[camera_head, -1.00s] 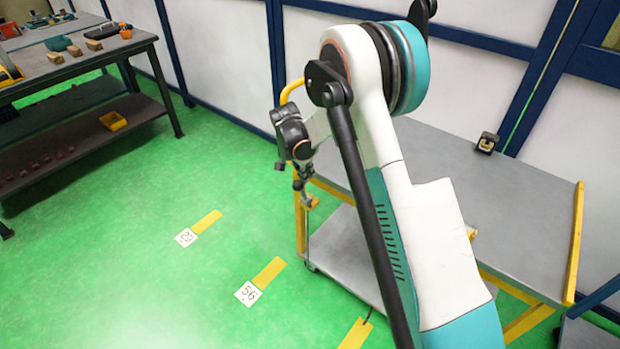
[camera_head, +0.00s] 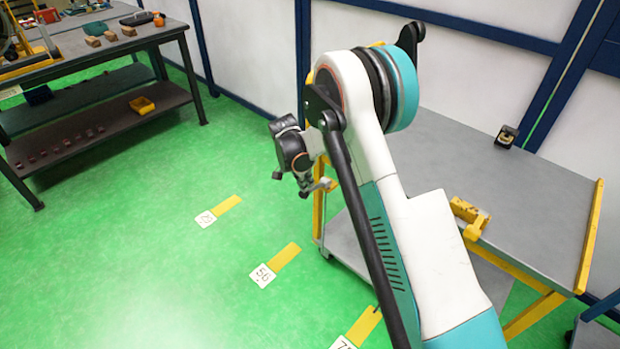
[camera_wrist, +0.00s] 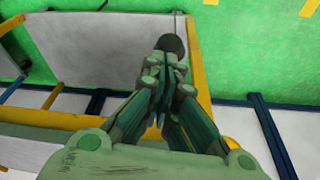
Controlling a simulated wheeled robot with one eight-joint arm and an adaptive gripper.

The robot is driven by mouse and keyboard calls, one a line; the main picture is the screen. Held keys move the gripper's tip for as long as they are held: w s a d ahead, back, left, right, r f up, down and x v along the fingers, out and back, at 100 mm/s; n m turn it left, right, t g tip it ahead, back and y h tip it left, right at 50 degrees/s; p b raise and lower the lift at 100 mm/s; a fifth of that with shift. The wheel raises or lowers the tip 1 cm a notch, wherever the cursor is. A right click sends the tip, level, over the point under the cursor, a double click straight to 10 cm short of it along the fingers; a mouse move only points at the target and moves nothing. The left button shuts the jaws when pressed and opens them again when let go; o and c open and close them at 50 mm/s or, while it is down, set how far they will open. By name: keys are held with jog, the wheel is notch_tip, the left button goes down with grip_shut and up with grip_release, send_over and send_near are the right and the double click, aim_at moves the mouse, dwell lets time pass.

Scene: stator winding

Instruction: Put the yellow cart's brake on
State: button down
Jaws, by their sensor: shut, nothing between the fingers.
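The yellow cart (camera_head: 583,250) has grey shelves and a yellow frame, partly hidden behind my arm. My gripper (camera_head: 305,188) is at the cart's left end, beside its yellow frame and above the lower shelf's height. In the wrist view my gripper (camera_wrist: 168,78) is shut with nothing between its fingers. A dark round knob (camera_wrist: 172,44) shows just past the fingertips, with a thin rod above it in the picture. It looks like the brake lever, but I cannot tell whether the fingers touch it.
A dark workbench (camera_head: 90,45) with wooden blocks and a yellow bin (camera_head: 142,105) on its lower shelf stands at the left. Numbered floor marks (camera_head: 263,275) lie on the open green floor. A yellow bracket (camera_head: 468,217) is on the cart top. A wall stands behind.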

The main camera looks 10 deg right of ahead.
jog(key=shift+s+a+f, duration=0.2)
jog(key=shift+f, duration=0.2)
jog(key=shift+s+a+f, duration=0.15)
jog(key=shift+a+f, duration=0.05)
jog(key=shift+f, duration=0.15)
jog(key=shift+s, duration=0.1)
